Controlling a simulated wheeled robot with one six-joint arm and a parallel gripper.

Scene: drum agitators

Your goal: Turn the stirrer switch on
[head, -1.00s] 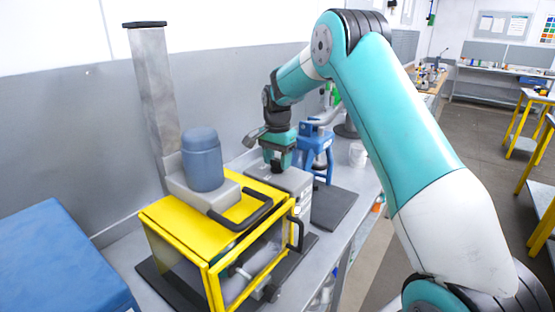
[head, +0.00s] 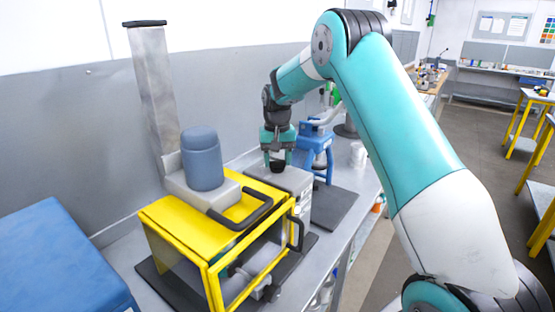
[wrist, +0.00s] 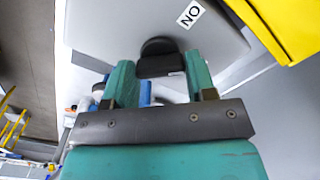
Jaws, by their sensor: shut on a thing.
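The stirrer switch is a black knob (head: 277,165) on top of the grey control box (head: 300,181), to the right of the yellow-framed drum machine (head: 165,208). My gripper (head: 278,158) points down over the box and is shut on the knob. In the wrist view the black knob (wrist: 160,55) sits between the two teal fingers of my gripper (wrist: 160,68). A white label with "ON" (wrist: 190,14) is on the box near the knob. The fingers partly hide the knob, so its exact setting cannot be told.
A blue stand (head: 318,142) is just behind the box. The yellow frame with a black handle (head: 297,233) is close on the near side. A blue motor (head: 202,160) stands on top. A white cup (head: 357,153) is at the right on the bench.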

